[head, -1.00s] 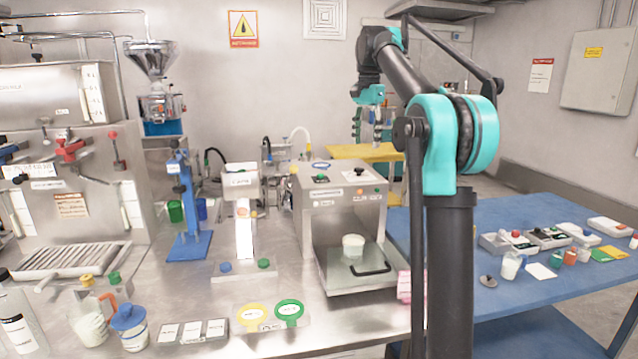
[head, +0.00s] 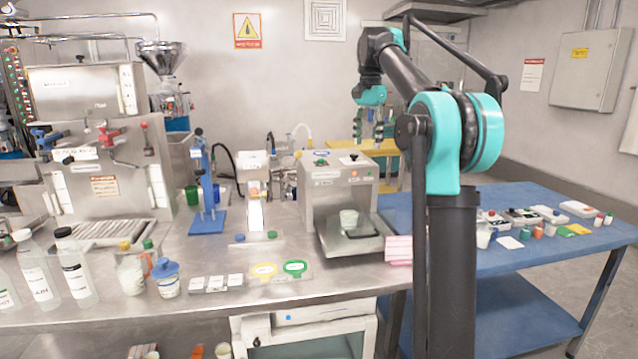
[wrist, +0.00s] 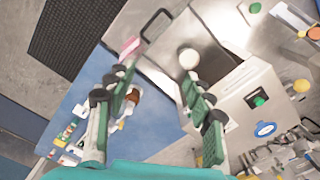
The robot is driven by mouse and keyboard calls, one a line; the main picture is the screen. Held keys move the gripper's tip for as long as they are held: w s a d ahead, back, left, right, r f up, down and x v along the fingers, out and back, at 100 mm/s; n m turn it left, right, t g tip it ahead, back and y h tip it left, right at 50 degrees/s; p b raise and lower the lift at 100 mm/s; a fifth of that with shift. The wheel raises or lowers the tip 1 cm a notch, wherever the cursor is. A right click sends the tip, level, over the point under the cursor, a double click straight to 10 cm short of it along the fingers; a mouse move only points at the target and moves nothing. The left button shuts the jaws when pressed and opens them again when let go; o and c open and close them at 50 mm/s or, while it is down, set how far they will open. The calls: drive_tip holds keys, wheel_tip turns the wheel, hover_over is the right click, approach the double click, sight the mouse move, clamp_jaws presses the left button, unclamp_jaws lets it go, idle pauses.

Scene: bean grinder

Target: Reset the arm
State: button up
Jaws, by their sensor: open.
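My arm rises in front of me in the head view and bends over toward the back. My gripper (head: 377,128) hangs from it, pointing down, in front of the yellow surface (head: 350,146) behind the steel bench. In the wrist view my gripper (wrist: 158,85) shows two green-padded fingers spread wide with nothing between them. Below it are the steel grinder box (head: 340,178) with a green button and a white cup (head: 348,219) in its open bay. The cup also shows in the wrist view (wrist: 189,58), beyond the fingertips and apart from them.
The steel bench (head: 330,275) carries a blue stand (head: 207,190), bottles (head: 75,265) and yellow and green rings (head: 295,268). Pink blocks (head: 398,250) sit at its right edge. A blue table (head: 560,205) with small items stands at right. Free air surrounds my gripper.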

drive_tip(key=s+d+f+n+t, duration=0.1)
drive_tip(key=s+f+n, duration=0.1)
drive_tip(key=s+f, duration=0.35)
drive_tip(key=s+d+f+n, duration=0.1)
drive_tip(key=s+f, duration=0.1)
drive_tip(key=f, duration=0.7)
drive_tip(key=s+d+f+n+t, duration=0.1)
drive_tip(key=s+f+n, duration=0.1)
drive_tip(key=s+f, duration=0.35)
drive_tip(key=s+d+f+n+t, duration=0.1)
drive_tip(key=s+f+n, duration=0.3)
drive_tip(key=s+f, duration=1.7)
drive_tip(key=shift+d+f+n+t, duration=0.3)
drive_tip(key=shift+f+t, duration=0.3)
drive_tip(key=shift+f, duration=0.1)
